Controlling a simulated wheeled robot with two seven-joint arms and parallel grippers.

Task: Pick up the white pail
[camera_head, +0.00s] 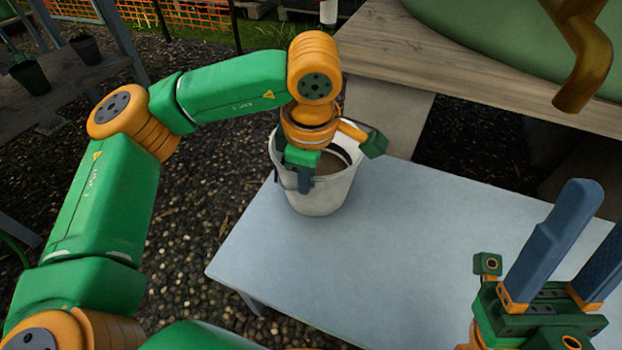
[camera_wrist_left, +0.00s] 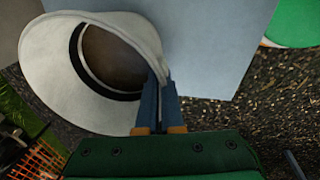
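The white pail (camera_head: 325,197) is upright at the far left corner of the pale blue-grey table (camera_head: 400,250), with brown inside it. I cannot tell whether its base touches the top. In the left wrist view the pail (camera_wrist_left: 55,75) shows its round mouth with a dark inner band. My left gripper (camera_head: 303,182) is at the pail's near left rim. Its blue fingers (camera_wrist_left: 160,95) are close together with the rim between them; the arm hides part of the pail. My right gripper (camera_head: 565,245) is at the lower right, fingers apart and empty.
A wooden bench (camera_head: 440,82) stands behind the table, with a large green rounded object (camera_head: 520,35) on it. A rack at the left holds dark pots (camera_head: 30,76). An orange mesh fence (camera_head: 170,12) is behind. The table's middle is clear.

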